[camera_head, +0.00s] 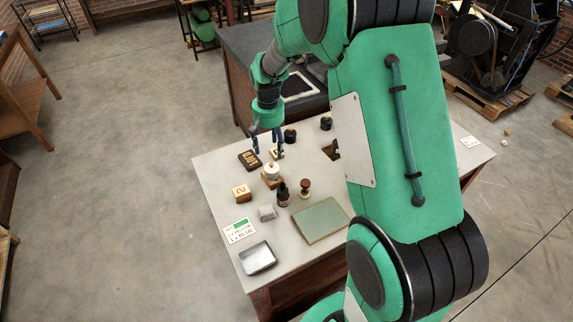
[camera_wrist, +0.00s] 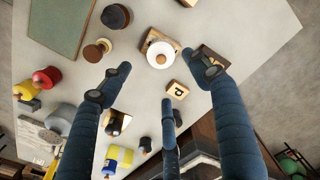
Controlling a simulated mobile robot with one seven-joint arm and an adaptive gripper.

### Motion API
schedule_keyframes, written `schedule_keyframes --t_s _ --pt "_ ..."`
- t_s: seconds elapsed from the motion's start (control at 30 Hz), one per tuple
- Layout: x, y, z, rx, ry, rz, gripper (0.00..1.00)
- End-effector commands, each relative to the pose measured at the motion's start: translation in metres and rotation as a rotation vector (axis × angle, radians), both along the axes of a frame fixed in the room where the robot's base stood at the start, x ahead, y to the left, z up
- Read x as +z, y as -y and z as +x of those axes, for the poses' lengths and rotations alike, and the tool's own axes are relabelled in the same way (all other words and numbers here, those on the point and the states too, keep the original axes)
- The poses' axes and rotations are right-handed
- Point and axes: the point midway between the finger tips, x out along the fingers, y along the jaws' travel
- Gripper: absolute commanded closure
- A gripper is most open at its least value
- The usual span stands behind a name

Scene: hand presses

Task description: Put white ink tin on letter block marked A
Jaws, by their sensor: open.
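The white ink tin (camera_head: 272,169) is a small white round tin with a knob on top. It sits on a light wooden block (camera_head: 270,182) on the table. The wrist view shows the tin (camera_wrist: 161,56) from above, with part of the block (camera_wrist: 174,42) beyond it; the block's marking is hidden. My gripper (camera_head: 266,148) is open and empty above the table, just behind the tin. In the wrist view its spread fingers (camera_wrist: 162,76) are apart from the tin. A small letter block (camera_wrist: 177,90) lies beside the tin; its character looks like a P or d.
A block marked 2 (camera_head: 241,193), a dark lettered block (camera_head: 249,160), a brown stamp (camera_head: 305,188), a dark bottle (camera_head: 283,194), a grey block (camera_head: 267,213), a green plate (camera_head: 321,221) and a metal tray (camera_head: 258,258) stand around.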

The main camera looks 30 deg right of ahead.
Motion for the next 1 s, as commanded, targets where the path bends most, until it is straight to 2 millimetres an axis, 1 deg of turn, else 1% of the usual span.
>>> schedule_keyframes --t_s 0.17,0.37,0.4,0.5,0.7,0.9,1.0 --pt "0.038 -0.009 -0.015 0.015 0.037 -0.006 0.38" --pt "0.094 -0.024 -0.047 0.042 0.092 -0.014 0.38" --pt "0.106 -0.028 -0.055 0.048 0.105 -0.015 0.38" --pt "0.132 -0.036 -0.075 0.063 0.136 -0.019 0.38" --pt "0.177 -0.051 -0.120 0.091 0.196 -0.027 0.38" --pt "0.212 -0.064 -0.168 0.119 0.256 -0.034 0.38" --pt "0.226 -0.070 -0.193 0.133 0.287 -0.037 0.38"
